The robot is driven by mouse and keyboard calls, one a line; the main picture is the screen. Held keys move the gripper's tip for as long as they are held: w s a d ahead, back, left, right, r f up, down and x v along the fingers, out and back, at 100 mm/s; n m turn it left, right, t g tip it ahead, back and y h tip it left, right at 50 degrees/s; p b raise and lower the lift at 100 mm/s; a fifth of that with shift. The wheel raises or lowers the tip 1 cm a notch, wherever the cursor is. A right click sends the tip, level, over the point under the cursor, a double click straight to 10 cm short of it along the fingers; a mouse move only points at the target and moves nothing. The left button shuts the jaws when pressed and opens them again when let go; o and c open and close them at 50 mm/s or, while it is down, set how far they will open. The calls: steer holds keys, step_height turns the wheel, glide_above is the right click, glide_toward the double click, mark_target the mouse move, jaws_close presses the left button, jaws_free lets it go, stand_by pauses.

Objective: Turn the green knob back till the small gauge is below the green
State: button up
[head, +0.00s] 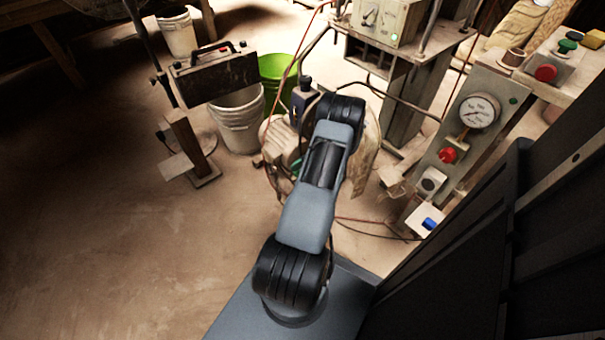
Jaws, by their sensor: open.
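A green knob (567,45) shows at the upper right, on a small box beside a red button. A round white gauge (479,111) with a dark needle sits on the tilted grey panel (470,140). A smaller meter (370,16) shows on the pale box at the top; its needle and any green band are too small to read. I cannot tell which dial is the small gauge. My arm reaches up the middle of the head view, well left of the knob. My gripper is not clearly visible, hidden beyond the arm.
The panel also carries a red knob (448,155), with a blue button (429,223) below. A yellow button (594,39) is beside the green knob. A white bucket (239,120), green bucket (278,69) and dark toolbox (214,76) stand at left. Cables hang around my arm. Left floor is clear.

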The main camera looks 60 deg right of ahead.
steer(key=shift+s+a+r+p, duration=0.2)
steer(key=shift+s+a+r, duration=0.15)
steer(key=shift+a, duration=0.2)
steer(key=shift+s+a+r+p, duration=0.15)
steer(key=shift+s+a+r, duration=0.05)
steer(key=shift+s+a, duration=0.25)
steer(key=shift+w, duration=0.1)
